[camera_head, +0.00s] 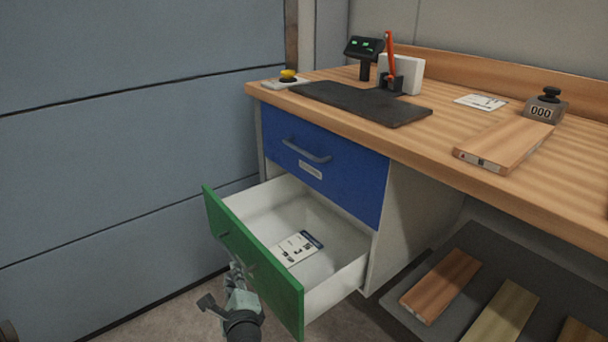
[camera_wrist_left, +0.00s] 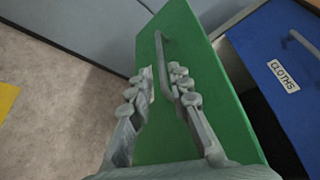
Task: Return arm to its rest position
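My left gripper (camera_head: 238,272) is low in front of the pulled-out green drawer (camera_head: 252,262). The left wrist view shows its fingers (camera_wrist_left: 162,88) apart, one on each side of the drawer's bar handle (camera_wrist_left: 160,62). I see gaps beside the handle, but cannot tell whether either finger touches it. The drawer holds a printed card (camera_head: 298,247) on its white floor. My right gripper is not in view.
A closed blue drawer (camera_head: 325,175) labelled CLOTHS (camera_wrist_left: 284,75) sits above the open one. The wooden worktop (camera_head: 440,145) carries a black mat (camera_head: 350,103), a wooden board (camera_head: 505,145) and a counter stamp (camera_head: 545,105). Planks lie on a low shelf at right.

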